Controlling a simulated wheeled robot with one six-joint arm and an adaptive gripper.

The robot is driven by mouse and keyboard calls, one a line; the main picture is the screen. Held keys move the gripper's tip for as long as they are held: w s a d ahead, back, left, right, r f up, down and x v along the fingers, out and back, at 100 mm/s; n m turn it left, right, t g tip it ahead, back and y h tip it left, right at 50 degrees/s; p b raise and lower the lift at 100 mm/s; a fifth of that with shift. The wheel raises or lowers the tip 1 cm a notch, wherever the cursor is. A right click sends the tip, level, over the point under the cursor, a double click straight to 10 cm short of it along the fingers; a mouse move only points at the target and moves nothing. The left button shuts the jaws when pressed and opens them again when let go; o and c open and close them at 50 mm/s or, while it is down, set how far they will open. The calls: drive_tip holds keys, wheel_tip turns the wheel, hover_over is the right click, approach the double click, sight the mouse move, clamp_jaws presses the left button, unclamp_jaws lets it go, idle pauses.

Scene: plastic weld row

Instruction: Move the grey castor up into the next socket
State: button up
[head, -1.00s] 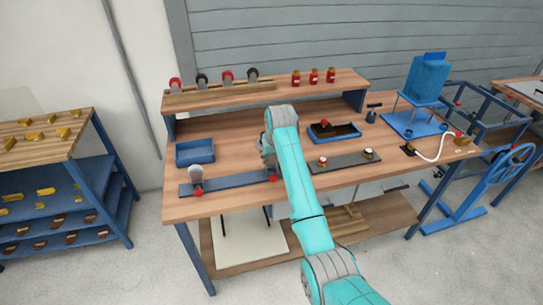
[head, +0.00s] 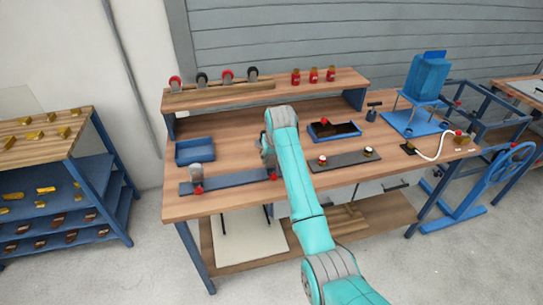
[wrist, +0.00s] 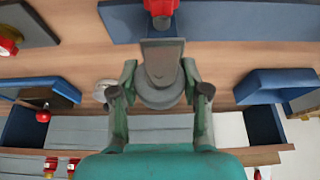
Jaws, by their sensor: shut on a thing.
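The grey castor (wrist: 161,68) sits between the two fingers of my gripper (wrist: 160,80) in the wrist view, with its flat plate toward the top of the picture and its round wheel below. My gripper is shut on it. In the head view my gripper (head: 266,150) is mostly hidden behind my arm, above the bench near the strip's right end. The held castor cannot be made out there.
An empty blue tray (head: 195,152) lies at the left, and a dark-filled blue tray (head: 335,131) at the right. A dark plate (head: 345,161) bears two knobs. The raised shelf (head: 265,90) holds several castors and red jars. Bare bench lies around the strip.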

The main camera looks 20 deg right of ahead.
drive_tip(key=o, duration=1.7)
drive_tip(key=shift+r, duration=3.5)
